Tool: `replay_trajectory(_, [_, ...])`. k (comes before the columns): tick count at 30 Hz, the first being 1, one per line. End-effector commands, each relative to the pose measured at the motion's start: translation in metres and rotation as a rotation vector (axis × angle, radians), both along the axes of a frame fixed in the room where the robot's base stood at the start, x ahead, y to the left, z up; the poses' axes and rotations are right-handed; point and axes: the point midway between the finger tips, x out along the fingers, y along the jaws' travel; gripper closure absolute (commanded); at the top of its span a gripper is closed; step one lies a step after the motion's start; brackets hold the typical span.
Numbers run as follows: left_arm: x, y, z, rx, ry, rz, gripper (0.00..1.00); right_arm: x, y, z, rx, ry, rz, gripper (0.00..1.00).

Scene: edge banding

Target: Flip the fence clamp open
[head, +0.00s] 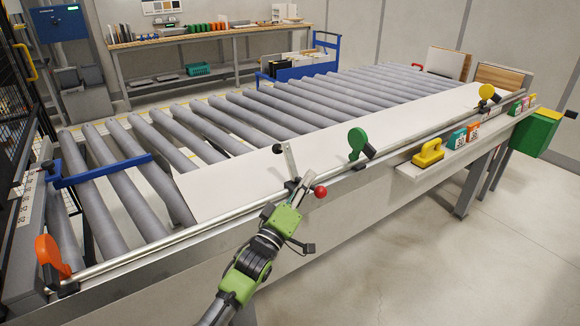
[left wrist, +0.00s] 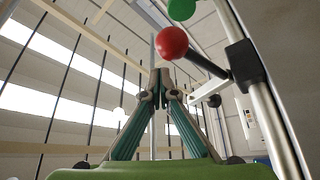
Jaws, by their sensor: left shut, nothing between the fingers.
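The fence clamp shows in the head view as a red ball knob (head: 320,191) beside an upright grey metal arm (head: 290,160), at the front rail (head: 225,213). In the left wrist view the red knob (left wrist: 172,43) sits on a dark lever (left wrist: 207,66) that runs to a black collar (left wrist: 243,62) on the rail. My left gripper (head: 299,190) is at the clamp, just left of the knob. In the left wrist view its fingertips (left wrist: 160,86) meet with nothing between them, below the knob in the picture. Whether they touch the clamp cannot be told. My right gripper is not seen.
A white panel (head: 235,186) lies on the roller conveyor behind the rail. A shelf at right holds a yellow-handled block (head: 428,153). The floor in front is clear.

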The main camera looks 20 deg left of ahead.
Motion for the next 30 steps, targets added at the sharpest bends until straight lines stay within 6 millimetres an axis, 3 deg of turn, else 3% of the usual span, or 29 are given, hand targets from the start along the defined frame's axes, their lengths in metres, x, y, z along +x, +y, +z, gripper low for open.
replay_trajectory(1, [-0.001,-0.001,-0.014,0.035,-0.026,0.0,1.0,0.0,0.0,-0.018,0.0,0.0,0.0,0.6])
replay_trajectory(9, [-0.007,-0.008,-0.031,0.202,-0.154,0.002,1.0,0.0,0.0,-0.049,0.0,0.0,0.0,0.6])
replay_trajectory(18, [-0.01,-0.011,-0.041,0.241,-0.186,0.002,1.0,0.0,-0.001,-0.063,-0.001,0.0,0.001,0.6])
replay_trajectory(30, [-0.01,-0.012,-0.046,0.239,-0.18,0.001,1.0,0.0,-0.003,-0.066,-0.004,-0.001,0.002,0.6])
